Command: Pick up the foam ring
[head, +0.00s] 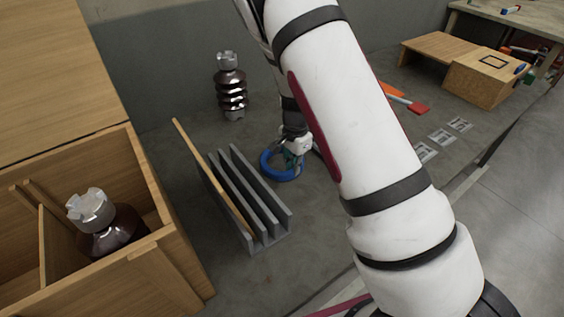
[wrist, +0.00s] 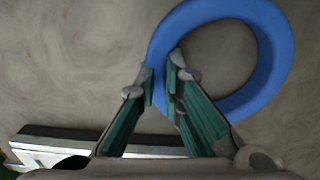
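The blue foam ring (head: 267,168) is at the bench's middle in the head view, right of the grey slotted rack. In the wrist view the ring (wrist: 268,30) fills the upper right. My gripper (head: 291,152) is at the ring's far right side in the head view. In the wrist view its green-padded fingers (wrist: 162,82) straddle the ring's left band, one outside and one in the hole. The fingers are close together with the band between them, and look shut on it. Whether the ring is clear of the bench cannot be told.
The grey slotted rack (head: 275,213) holds a wooden board (head: 207,170). A brown insulator (head: 231,92) stands behind. A wooden crate (head: 190,262) with another insulator (head: 108,235) is at left. An orange-red tool (head: 412,104) and metal plates (head: 442,137) lie at right.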

